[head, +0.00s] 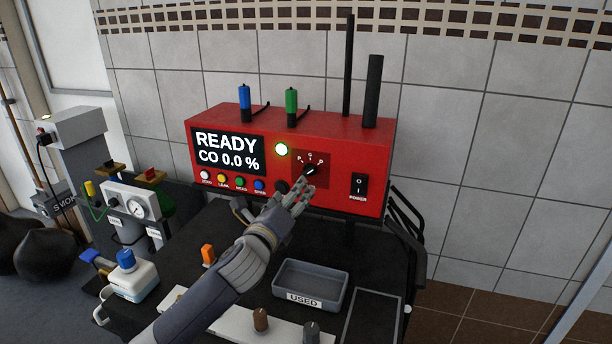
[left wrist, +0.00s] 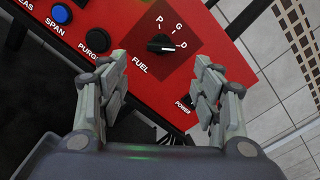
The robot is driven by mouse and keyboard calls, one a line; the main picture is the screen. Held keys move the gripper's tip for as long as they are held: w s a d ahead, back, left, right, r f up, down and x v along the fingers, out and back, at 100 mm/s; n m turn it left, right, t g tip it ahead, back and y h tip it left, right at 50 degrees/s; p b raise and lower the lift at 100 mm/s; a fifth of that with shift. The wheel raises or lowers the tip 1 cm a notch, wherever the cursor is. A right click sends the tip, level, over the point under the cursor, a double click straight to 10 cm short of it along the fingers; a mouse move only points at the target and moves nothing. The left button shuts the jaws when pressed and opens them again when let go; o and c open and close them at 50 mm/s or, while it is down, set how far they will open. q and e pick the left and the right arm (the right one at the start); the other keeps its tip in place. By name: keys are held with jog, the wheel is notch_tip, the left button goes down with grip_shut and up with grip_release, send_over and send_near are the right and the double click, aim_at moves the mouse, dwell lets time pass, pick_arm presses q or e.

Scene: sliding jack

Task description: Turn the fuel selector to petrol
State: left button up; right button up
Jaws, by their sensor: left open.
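The fuel selector is a small black knob (head: 310,169) on the front of the red analyser (head: 352,195), with P, G and D marked around it. It also shows in the left wrist view as a black knob (left wrist: 160,44) above the word FUEL. Its white mark appears turned toward D. My left gripper (head: 301,188) is just in front of and below the knob in the head view. In the left wrist view the left gripper (left wrist: 162,68) is open and empty, its fingers apart on either side below the knob. The right gripper is not in view.
The display (head: 228,149) reads READY, CO 0.0 %. A POWER switch (head: 359,187) is right of the knob, and the black PURGE button (left wrist: 97,40) is left of it. A grey USED tray (head: 311,292) sits on the black cart top below.

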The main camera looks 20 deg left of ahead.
aim_at(307, 174)
pick_arm(q)
jog(key=w+p, duration=0.1)
jog(key=w, duration=0.8)
jog(key=shift+w+d+r+p, duration=0.15)
jog(key=shift+w+p, duration=0.05)
jog(key=shift+p, duration=0.2)
jog(key=shift+w, duration=0.65)
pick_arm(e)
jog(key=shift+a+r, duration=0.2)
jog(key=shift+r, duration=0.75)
pick_arm(q)
jog(key=shift+c, duration=0.6)
jog(key=c, duration=1)
